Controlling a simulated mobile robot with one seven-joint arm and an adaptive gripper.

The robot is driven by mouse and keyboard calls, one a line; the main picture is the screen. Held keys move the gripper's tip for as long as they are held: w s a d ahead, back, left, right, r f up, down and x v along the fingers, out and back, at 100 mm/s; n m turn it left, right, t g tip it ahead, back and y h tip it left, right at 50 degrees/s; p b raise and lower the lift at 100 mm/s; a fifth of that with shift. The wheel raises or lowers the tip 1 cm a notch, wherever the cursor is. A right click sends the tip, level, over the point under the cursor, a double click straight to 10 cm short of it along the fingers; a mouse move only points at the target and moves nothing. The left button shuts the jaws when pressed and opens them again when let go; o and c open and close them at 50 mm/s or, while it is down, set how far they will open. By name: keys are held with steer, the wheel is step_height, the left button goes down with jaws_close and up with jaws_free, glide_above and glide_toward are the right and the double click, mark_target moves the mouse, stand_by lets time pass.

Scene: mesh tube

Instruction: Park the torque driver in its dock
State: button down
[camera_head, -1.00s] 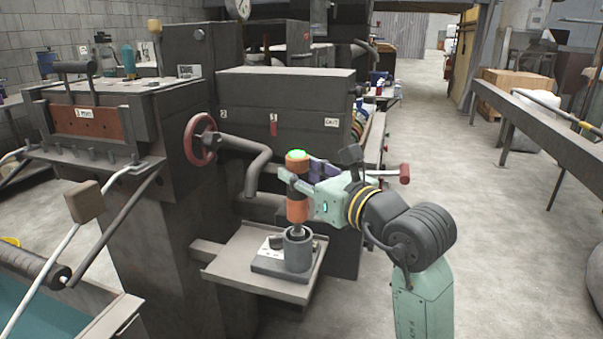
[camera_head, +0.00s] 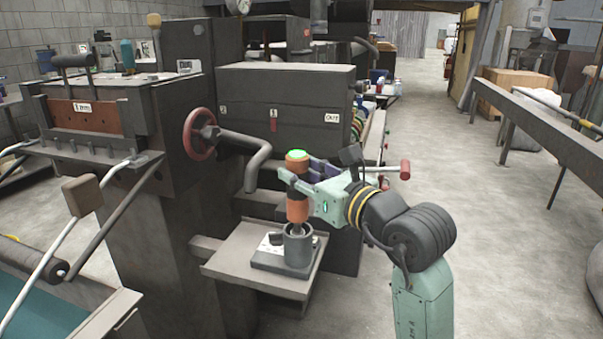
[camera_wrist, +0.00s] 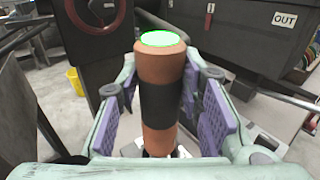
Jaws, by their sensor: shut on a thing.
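The torque driver (camera_head: 297,208) is an orange cylinder with a dark middle band and a green-lit top. It stands upright above the dock (camera_head: 297,245), a grey cup on a dark base. Its lower tip appears at or just inside the cup's mouth; I cannot tell how deep. My gripper (camera_head: 298,183) is shut around the driver's dark band from the right. In the wrist view the driver (camera_wrist: 160,62) stands between purple finger pads, its lower end mostly hidden.
The dock sits on a small grey shelf (camera_head: 230,267) on the machine's side. A bent crank handle (camera_head: 255,165) with a red handwheel (camera_head: 199,134) juts out left of the driver. The dark machine body (camera_head: 290,105) stands behind. Open floor lies to the right.

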mark_target(305, 198)
steer(key=shift+f+b, duration=1.95)
steer(key=shift+f, duration=0.3)
stand_by(1.8)
steer(key=c, duration=1)
jaws_free()
steer(key=shift+c, duration=0.2)
